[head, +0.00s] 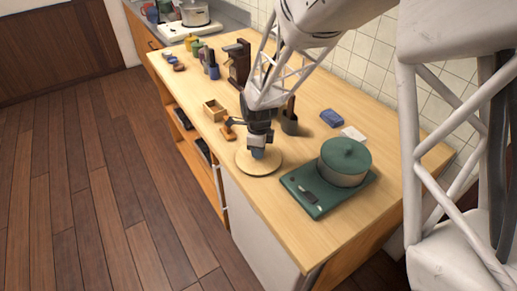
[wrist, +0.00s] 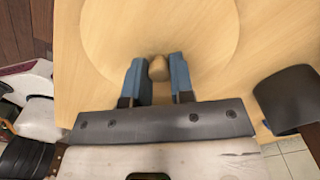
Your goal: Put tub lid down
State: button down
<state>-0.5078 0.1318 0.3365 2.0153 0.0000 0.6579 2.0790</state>
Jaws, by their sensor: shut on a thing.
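The tub lid (head: 245,164) is a round, pale wooden disc with a small knob at its centre. In the head view it lies flat at or very close to the counter top, near the front edge; I cannot tell whether it touches. My gripper (head: 258,153) points down over its middle. In the wrist view the lid (wrist: 160,20) spreads out beyond the fingers, and my gripper (wrist: 156,70) is shut on the knob (wrist: 158,68), with one blue finger on each side. The gripper hides part of the lid in the head view.
A small open wooden box (head: 214,110) sits to the left. A blue block (head: 332,118) and a white block (head: 353,134) lie behind. The counter's front right corner is clear.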

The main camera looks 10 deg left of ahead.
jog(key=c, duration=1)
grip_release()
jog(key=shift+r, duration=0.15)
jog(key=shift+r, duration=6)
